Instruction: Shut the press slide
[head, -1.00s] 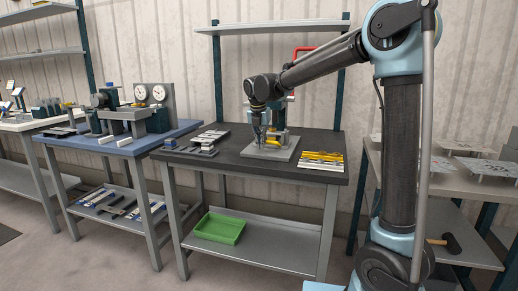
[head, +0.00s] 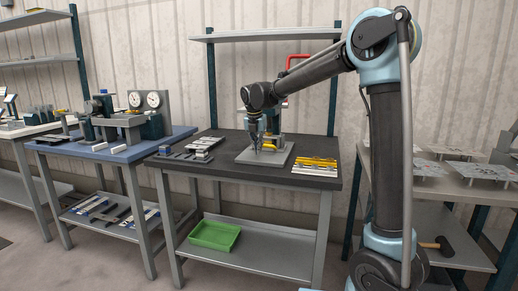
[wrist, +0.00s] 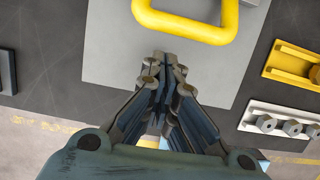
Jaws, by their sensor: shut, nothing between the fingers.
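The press stands on the dark middle bench, on a grey base plate (head: 281,158); my arm hides much of its upper part. Its yellow slide part (head: 269,146) shows low on the press in the head view, just right of my gripper (head: 256,150). In the wrist view a yellow loop handle (wrist: 190,36) lies just beyond my fingertips, over the grey plate (wrist: 105,60). My gripper (wrist: 165,60) is shut and empty, its tips close to the handle's near bar. I cannot tell whether they touch it.
A red handle (head: 297,60) shows behind my arm. Yellow and light strips (head: 314,165) lie right of the press, small metal parts (head: 203,146) left of it. A green bin (head: 214,236) sits on the lower shelf. A side table (head: 455,190) stands at right.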

